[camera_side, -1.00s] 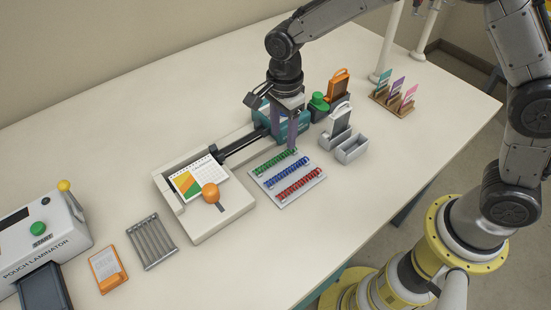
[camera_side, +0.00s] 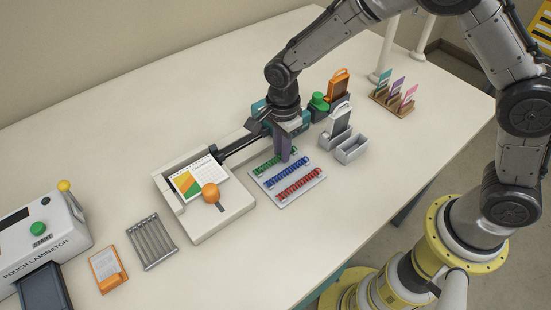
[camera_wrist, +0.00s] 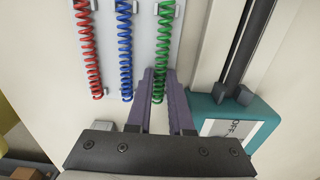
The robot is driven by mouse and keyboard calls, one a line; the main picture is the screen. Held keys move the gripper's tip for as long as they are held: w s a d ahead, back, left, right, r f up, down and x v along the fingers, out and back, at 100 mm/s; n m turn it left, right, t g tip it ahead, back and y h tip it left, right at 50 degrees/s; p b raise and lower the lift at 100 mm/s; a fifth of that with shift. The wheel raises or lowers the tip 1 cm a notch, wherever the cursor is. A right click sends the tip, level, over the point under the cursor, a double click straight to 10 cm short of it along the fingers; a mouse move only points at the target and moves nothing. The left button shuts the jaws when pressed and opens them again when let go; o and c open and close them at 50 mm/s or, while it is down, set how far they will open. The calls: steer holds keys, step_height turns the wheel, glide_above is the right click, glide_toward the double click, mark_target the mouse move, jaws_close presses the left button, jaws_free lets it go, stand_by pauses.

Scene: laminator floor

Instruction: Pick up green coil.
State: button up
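The green coil (camera_side: 266,167) lies on the pale rack (camera_side: 303,191), in the row farthest from my base, beside a blue and a red coil. In the wrist view the green coil (camera_wrist: 164,42) runs up from between my purple fingertips. My gripper (camera_side: 283,158) points down over the coil's right part. In the wrist view my gripper (camera_wrist: 159,73) has one finger on each side of the coil, close against it, and looks shut on it. The coil still appears to lie in line with the rack.
The blue coil (camera_side: 287,172) and red coil (camera_side: 299,183) lie parallel close by. A trimmer with an orange knob (camera_side: 210,192) stands left. A teal unit (camera_wrist: 235,125) is close to my right finger in the wrist view. Grey holders (camera_side: 351,150) stand right. The front table is clear.

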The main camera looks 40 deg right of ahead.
jaws_close()
